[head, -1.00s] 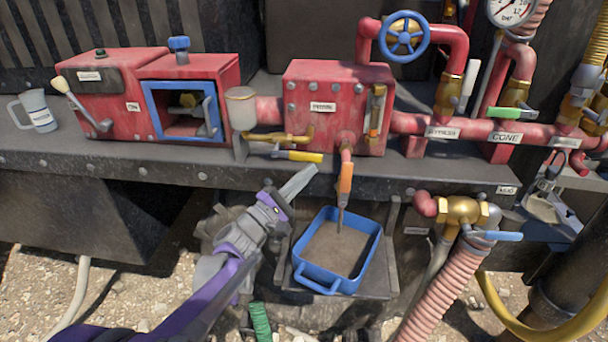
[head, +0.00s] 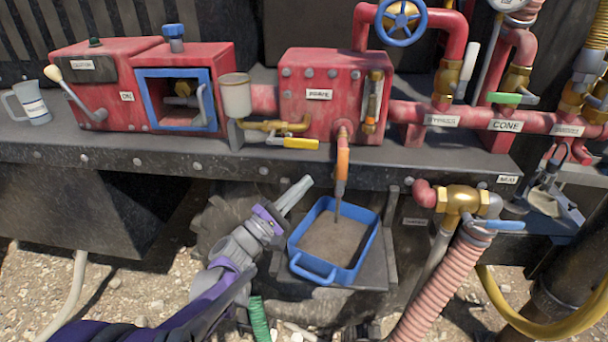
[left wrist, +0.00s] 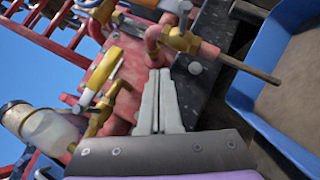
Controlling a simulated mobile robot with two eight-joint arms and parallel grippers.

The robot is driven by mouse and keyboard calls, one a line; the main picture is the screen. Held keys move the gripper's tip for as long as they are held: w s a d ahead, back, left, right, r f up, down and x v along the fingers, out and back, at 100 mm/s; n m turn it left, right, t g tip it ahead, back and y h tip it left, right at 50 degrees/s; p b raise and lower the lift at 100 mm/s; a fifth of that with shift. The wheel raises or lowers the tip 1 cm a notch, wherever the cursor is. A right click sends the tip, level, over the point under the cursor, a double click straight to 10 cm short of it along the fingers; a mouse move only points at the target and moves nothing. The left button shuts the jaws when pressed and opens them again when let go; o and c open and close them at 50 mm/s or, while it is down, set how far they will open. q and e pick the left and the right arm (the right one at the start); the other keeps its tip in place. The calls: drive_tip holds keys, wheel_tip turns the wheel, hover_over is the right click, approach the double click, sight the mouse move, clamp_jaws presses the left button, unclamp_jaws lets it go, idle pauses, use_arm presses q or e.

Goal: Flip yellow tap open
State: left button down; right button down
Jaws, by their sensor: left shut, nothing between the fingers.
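The yellow tap (head: 301,142) has a flat yellow handle on brass pipework, low on the front of the red pump box (head: 318,122). In the head view the handle lies nearly level, pointing right. My left gripper (head: 306,182) is shut and empty, below the handle and apart from it, near the ledge's front face. In the left wrist view the closed fingertips (left wrist: 160,72) point toward the red box, with the yellow handle (left wrist: 103,68) to their left. My right gripper is not in view.
A clear cup (head: 235,92) stands left of the brass pipe. A blue-handled valve (head: 500,225) and pink hose (head: 440,290) are at right.

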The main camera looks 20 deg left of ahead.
use_arm(q)
drive_tip(key=s+f+b, duration=0.1)
drive_tip(key=s+f, duration=0.4)
drive_tip(key=shift+d, duration=0.4)
drive_tip(key=shift+s+f, duration=0.1)
